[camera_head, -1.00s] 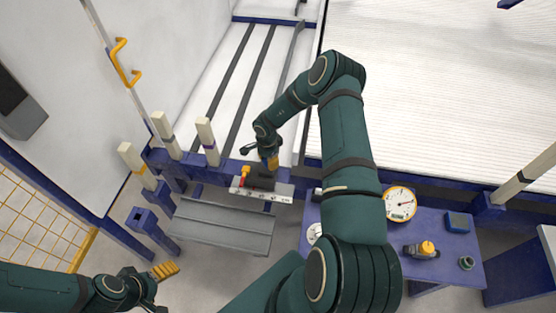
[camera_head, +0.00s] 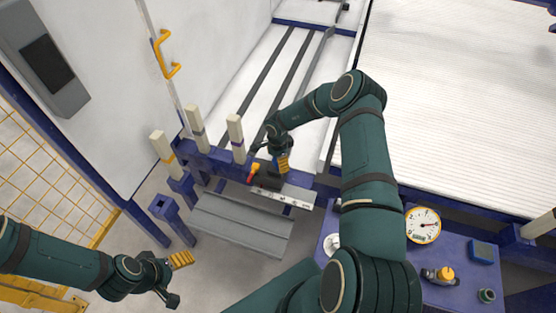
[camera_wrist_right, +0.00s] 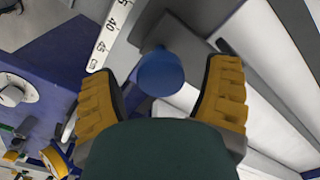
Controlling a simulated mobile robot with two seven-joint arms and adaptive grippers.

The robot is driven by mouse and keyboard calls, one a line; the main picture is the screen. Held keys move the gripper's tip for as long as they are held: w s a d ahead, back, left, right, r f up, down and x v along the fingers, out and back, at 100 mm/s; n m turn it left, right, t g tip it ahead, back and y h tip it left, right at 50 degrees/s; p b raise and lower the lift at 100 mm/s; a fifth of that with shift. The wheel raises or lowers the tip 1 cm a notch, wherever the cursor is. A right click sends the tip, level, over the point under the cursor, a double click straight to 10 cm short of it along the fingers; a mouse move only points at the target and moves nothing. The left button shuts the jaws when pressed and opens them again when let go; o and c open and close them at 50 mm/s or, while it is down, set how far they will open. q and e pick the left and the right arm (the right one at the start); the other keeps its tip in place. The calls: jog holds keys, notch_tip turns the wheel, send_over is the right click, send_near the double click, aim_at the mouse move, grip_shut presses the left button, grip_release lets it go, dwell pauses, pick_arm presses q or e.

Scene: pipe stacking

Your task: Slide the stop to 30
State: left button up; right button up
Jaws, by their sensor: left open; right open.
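The stop (camera_head: 267,179) is a dark block with a red and yellow lever on the white scale (camera_head: 299,195) of the rail, towards the scale's left end in the head view. My right gripper (camera_head: 281,160) is at the stop, pointing down, and partly hides it. In the right wrist view its yellow fingers are apart, with a blue round knob (camera_wrist_right: 160,74) between them and gaps showing on both sides. The scale (camera_wrist_right: 104,38) there shows 35, 40 and 45 cm; the stop's reading is not visible. My left gripper (camera_head: 176,276) is open and empty, low at left.
A grey stepped bench (camera_head: 240,225) lies below the rail. Posts (camera_head: 163,150) stand left of the stop. A blue table (camera_head: 450,250) at right carries a round dial (camera_head: 423,225) and a yellow-topped tool (camera_head: 440,275). Floor near my left gripper is clear.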

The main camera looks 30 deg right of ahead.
jog(key=shift+r, duration=0.1)
notch_tip(320, 180, up, 12)
dwell(0.5)
jog(key=shift+a, duration=0.1)
jog(key=s+a+f+n+t, duration=0.2)
jog(key=s+a+n, duration=0.2)
jog(key=a+n, duration=0.3)
jog(key=s+a+f+n+t, duration=0.1)
jog(key=s+a+n+t, duration=0.25)
jog(key=a, duration=0.55)
jog(key=s+a+n+g+y, duration=0.3)
jog(key=s+a+n, duration=0.4)
jog(key=s, duration=0.7)
jog(key=shift+s+a+r+g+y, duration=0.2)
jog(key=shift+s+a+g+y, duration=0.2)
jog(key=shift+a, duration=0.7)
